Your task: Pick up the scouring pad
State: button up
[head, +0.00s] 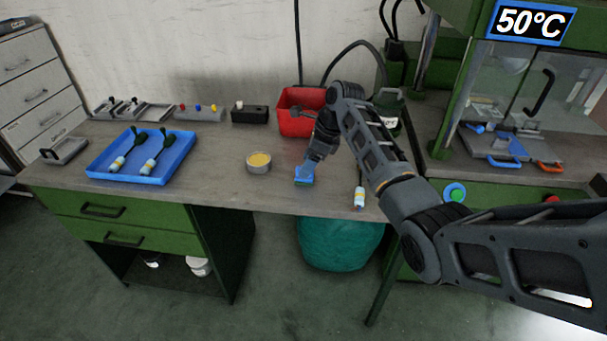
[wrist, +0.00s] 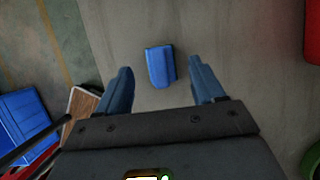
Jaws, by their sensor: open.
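The scouring pad (head: 304,182) lies on the grey workbench, near its front edge; its blue top and a green lower edge show in the head view. In the wrist view the blue pad (wrist: 160,66) appears between the fingertips with a gap on each side. My gripper (head: 305,170) points down at the pad in the head view and partly hides it. In the wrist view my gripper (wrist: 161,70) is open, with nothing held. I cannot tell exactly how high the fingertips are above the bench.
A round tin with yellow contents (head: 259,163) stands left of the pad. A blue tray (head: 100,174) with tools is farther left. A red bin (head: 300,122) stands behind. A tool with a white-and-yellow handle (head: 359,196) lies to the right. The bench (head: 222,172) is bare between tray and tin.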

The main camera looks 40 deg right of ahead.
jog(key=x, duration=0.3)
jog(key=shift+f, duration=0.3)
jog(key=shift+s, duration=0.1)
jog(key=c, duration=1)
